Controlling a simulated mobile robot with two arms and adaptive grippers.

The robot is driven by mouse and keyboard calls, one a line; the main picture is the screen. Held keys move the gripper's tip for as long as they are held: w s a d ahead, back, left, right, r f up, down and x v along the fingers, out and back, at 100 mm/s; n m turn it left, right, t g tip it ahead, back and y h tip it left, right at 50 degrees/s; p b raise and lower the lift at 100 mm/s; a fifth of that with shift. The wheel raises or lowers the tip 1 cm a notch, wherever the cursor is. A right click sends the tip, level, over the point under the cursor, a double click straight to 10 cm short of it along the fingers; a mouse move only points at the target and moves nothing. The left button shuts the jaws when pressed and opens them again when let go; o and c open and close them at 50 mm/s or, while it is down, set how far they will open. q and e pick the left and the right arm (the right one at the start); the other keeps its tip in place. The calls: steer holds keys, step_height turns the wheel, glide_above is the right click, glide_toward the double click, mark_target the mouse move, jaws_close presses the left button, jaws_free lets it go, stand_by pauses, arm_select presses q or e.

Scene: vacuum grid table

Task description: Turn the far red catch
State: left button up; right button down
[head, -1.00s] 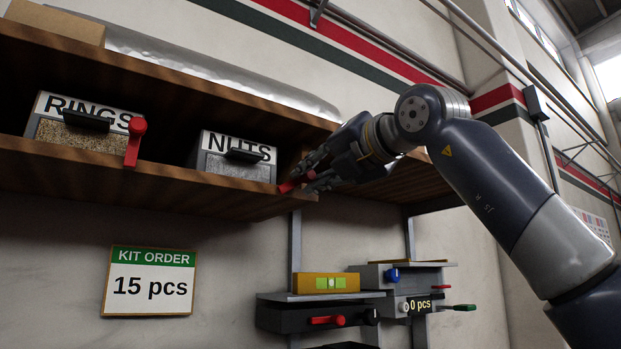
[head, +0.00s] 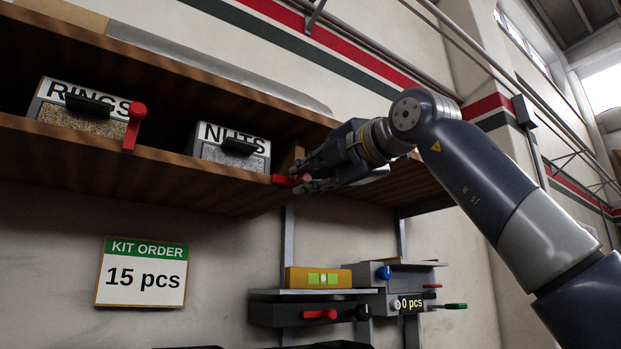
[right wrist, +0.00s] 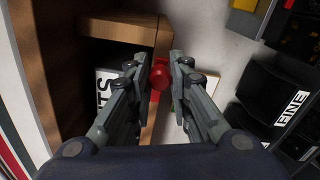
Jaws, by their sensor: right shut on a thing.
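A red catch (head: 282,180) sits on the shelf's front edge, to the right of the NUTS bin (head: 232,146), and lies about level. My right gripper (head: 302,182) is shut on its round knob, which shows between the two fingers in the right wrist view (right wrist: 160,74). The fingers hide part of the catch in the head view. A second red catch (head: 133,127) stands upright in front of the RINGS bin (head: 80,112), with no gripper near it. My left gripper is not in view.
The wooden shelf (head: 110,161) has a board above the bins. Below hang a KIT ORDER sign (head: 143,272) and a small rack with a yellow level (head: 318,278), a red handle (head: 319,314) and a "0 pcs" counter (head: 411,303). Open wall lies between sign and shelf.

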stand_by(0.3)
steer(key=c, duration=1.5)
jaws_free()
steer(key=shift+o, duration=0.2)
steer(key=v, duration=1.2)
steer(key=shift+w+f, duration=0.1)
